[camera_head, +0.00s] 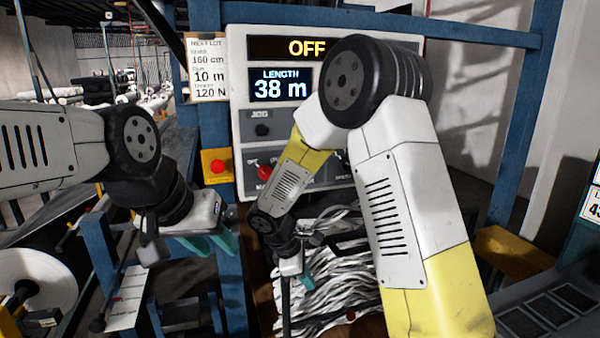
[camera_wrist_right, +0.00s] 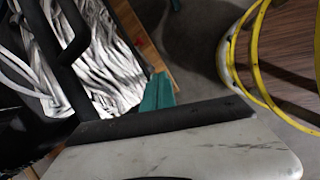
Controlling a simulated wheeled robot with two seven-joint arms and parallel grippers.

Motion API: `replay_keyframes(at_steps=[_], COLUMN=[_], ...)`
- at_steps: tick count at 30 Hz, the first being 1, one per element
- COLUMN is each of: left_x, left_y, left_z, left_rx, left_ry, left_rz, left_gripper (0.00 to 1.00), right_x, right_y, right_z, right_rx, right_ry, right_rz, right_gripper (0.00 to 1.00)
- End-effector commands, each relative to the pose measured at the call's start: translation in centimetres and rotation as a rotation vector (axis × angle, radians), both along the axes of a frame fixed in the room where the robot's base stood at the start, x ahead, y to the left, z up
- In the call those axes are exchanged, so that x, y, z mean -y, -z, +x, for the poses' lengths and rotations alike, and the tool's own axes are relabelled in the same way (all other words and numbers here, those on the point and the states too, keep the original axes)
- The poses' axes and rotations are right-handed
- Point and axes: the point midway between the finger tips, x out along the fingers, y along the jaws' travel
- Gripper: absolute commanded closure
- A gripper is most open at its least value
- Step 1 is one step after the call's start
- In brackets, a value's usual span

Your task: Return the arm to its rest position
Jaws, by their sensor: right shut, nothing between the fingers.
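My right arm, white and yellow with dark joints, reaches in front of the control panel (camera_head: 410,60) in the head view. My right gripper (camera_head: 305,279) hangs low in front of a heap of white strips. Its teal fingers also show in the right wrist view (camera_wrist_right: 157,93), closed together with nothing between them. My left gripper (camera_head: 208,243) hangs at the left, in front of a blue frame. Its teal fingers are seen side-on, and the gap between them cannot be made out.
The panel reads OFF and 38 m. A red button on a yellow box (camera_head: 217,166) sits at its left. White strips (camera_head: 345,290) lie close below my right gripper. A blue post (camera_head: 525,110) stands at the right. A white roll (camera_head: 38,280) is at lower left.

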Motion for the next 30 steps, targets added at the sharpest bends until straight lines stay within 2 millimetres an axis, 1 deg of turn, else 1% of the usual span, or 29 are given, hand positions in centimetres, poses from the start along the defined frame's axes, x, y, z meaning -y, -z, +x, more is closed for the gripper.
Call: replay_keyframes(at_steps=[1,2,3,5,6,9,11,15,18,21,24,27,30], left_x=[0.0,0.0,0.0,0.0,0.0,0.0,0.0,0.0,0.0,0.0,0.0,0.0,0.0], left_y=[0.0,0.0,0.0,0.0,0.0,0.0,0.0,0.0,0.0,0.0,0.0,0.0,0.0], left_z=[0.0,0.0,0.0,0.0,0.0,0.0,0.0,0.0,0.0,0.0,0.0,0.0,0.0], left_rx=[0.000,0.000,0.000,0.000,0.000,0.000,0.000,0.000,0.000,0.000,0.000,0.000,0.000], left_ry=[0.000,0.000,0.000,0.000,0.000,0.000,0.000,0.000,0.000,0.000,0.000,0.000,0.000], left_rz=[0.000,0.000,0.000,0.000,0.000,0.000,0.000,0.000,0.000,0.000,0.000,0.000,0.000], left_gripper=[0.64,0.64,0.64,0.64,0.64,0.64,0.64,0.64,0.64,0.64,0.64,0.64,0.64], right_x=[1.2,1.9,2.8,4.1,5.0,6.9,8.0,10.0,11.1,11.8,12.2,12.4,12.4], right_y=[-2.2,-3.3,-4.8,-7.0,-8.3,-11.5,-13.2,-16.8,-18.9,-20.7,-22.0,-22.8,-23.3], right_z=[-0.2,-0.5,-1.0,-1.9,-2.5,-4.3,-5.5,-8.7,-11.1,-13.4,-15.3,-16.7,-17.5], right_rx=[0.029,0.043,0.062,0.090,0.108,0.156,0.182,0.245,0.289,0.330,0.362,0.384,0.396], right_ry=[0.073,0.121,0.185,0.284,0.347,0.504,0.595,0.802,0.941,1.068,1.171,1.244,1.286], right_rz=[0.041,0.068,0.104,0.161,0.199,0.298,0.359,0.508,0.619,0.733,0.834,0.911,0.961], right_gripper=[1.00,1.00,1.00,1.00,1.00,1.00,1.00,1.00,1.00,1.00,1.00,1.00,1.00])
